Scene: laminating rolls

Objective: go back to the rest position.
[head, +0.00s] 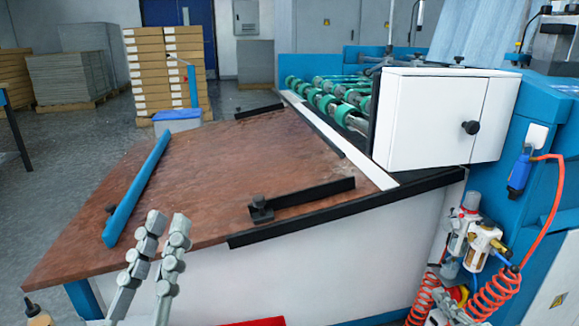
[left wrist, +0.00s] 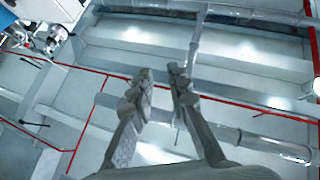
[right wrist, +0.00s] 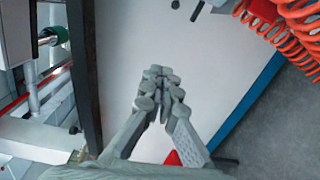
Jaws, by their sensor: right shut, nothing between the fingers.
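My left gripper (head: 167,222) stands in the lower left of the head view, in front of the brown feed table (head: 240,165), with its fingers pointing up. In the left wrist view (left wrist: 160,74) its two fingers are apart with nothing between them, against the ceiling. My right gripper (right wrist: 160,75) is shut and empty in the right wrist view, its fingertips together in front of a white panel (right wrist: 140,35). In the head view, grey fingertips (head: 447,308) that seem to be its own show at the lower edge, near the red coiled hoses.
A blue bar (head: 138,188) and black guide bars (head: 310,193) lie on the table. A white machine box (head: 425,118) and green rollers (head: 330,95) stand behind. Red coiled hoses (head: 492,293) hang at lower right, close to my right gripper in its wrist view (right wrist: 290,30).

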